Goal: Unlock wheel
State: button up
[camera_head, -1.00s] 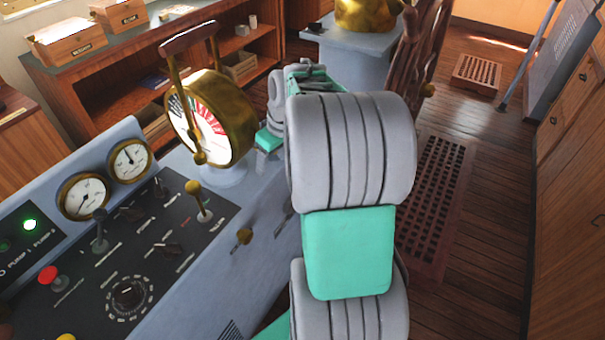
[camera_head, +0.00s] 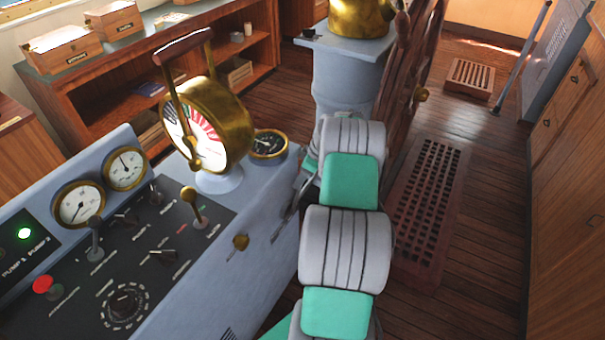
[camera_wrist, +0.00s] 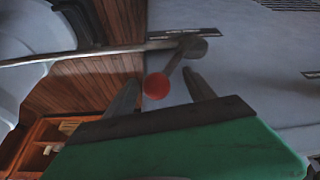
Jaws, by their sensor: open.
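The wooden ship's wheel (camera_head: 418,75) stands edge-on behind my arm in the head view, beside the grey pedestal. In the wrist view a short lever with a red ball knob (camera_wrist: 158,86) is mounted on a blue-grey panel. My gripper (camera_wrist: 160,84) is open, with its two dark fingers on either side of the red knob in the picture. I cannot tell whether they touch it. A long grey rod (camera_wrist: 90,53) runs left from near the lever's pivot. My arm hides the gripper and the red knob in the head view.
The blue-grey console (camera_head: 225,270) with gauges, knobs and a brass telegraph (camera_head: 215,125) fills the left. A wooden shelf (camera_head: 110,100) with boxes stands behind.

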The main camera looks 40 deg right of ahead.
grip_shut()
dwell(0.7)
